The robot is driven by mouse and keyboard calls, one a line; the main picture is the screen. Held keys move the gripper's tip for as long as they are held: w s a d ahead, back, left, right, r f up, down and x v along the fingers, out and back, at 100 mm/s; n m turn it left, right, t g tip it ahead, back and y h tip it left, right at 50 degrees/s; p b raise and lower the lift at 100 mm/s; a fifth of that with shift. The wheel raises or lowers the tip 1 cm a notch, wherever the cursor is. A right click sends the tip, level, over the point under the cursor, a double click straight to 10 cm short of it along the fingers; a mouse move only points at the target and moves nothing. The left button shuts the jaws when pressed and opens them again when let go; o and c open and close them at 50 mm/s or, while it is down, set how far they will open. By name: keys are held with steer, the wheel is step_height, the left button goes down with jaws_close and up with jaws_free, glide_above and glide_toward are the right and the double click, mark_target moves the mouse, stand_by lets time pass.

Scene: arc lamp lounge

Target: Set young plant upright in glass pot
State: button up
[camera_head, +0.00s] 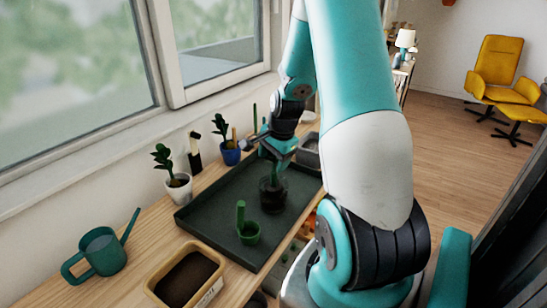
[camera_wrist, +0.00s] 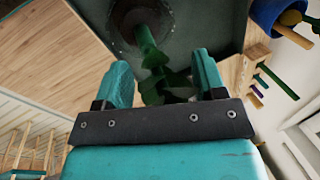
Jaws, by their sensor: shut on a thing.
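The glass pot (camera_head: 273,200), dark inside, stands on the far right part of the green tray (camera_head: 210,210). It also shows at the top of the wrist view (camera_wrist: 122,32). My gripper (camera_head: 277,150) is above the pot, pointing down, and is shut on the young plant. In the wrist view the plant's green stem (camera_wrist: 147,38) and dark leaves (camera_wrist: 160,78) lie between the two fingers (camera_wrist: 162,72). The stem's lower end reaches into the pot's mouth. Whether it touches the soil, and its exact tilt, I cannot tell.
A teal watering can (camera_head: 103,253) and a soil box (camera_head: 185,280) are at the near left. A grey container (camera_head: 309,152) is beyond the tray.

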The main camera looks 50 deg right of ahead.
steer(key=shift+f, duration=0.35)
steer(key=o, duration=1.2)
steer(key=shift+o, duration=0.2)
steer(key=v, duration=1.3)
steer(key=w+a+r+n+y, duration=0.1)
steer(key=a+r+n, duration=0.1)
steer(key=a+n, duration=0.6)
steer(key=w+a+r+n+y, duration=0.15)
steer(key=a+n, duration=0.25)
steer(key=a, duration=0.9)
steer(key=s+a+r+n+g+y, duration=0.1)
steer(key=s+a+n+g+y, duration=0.1)
steer(key=s+a+n, duration=1.2)
steer(key=a+g, duration=0.1)
steer(key=a, duration=0.2)
steer(key=shift+s+n, duration=0.15)
steer(key=shift+n, duration=0.15)
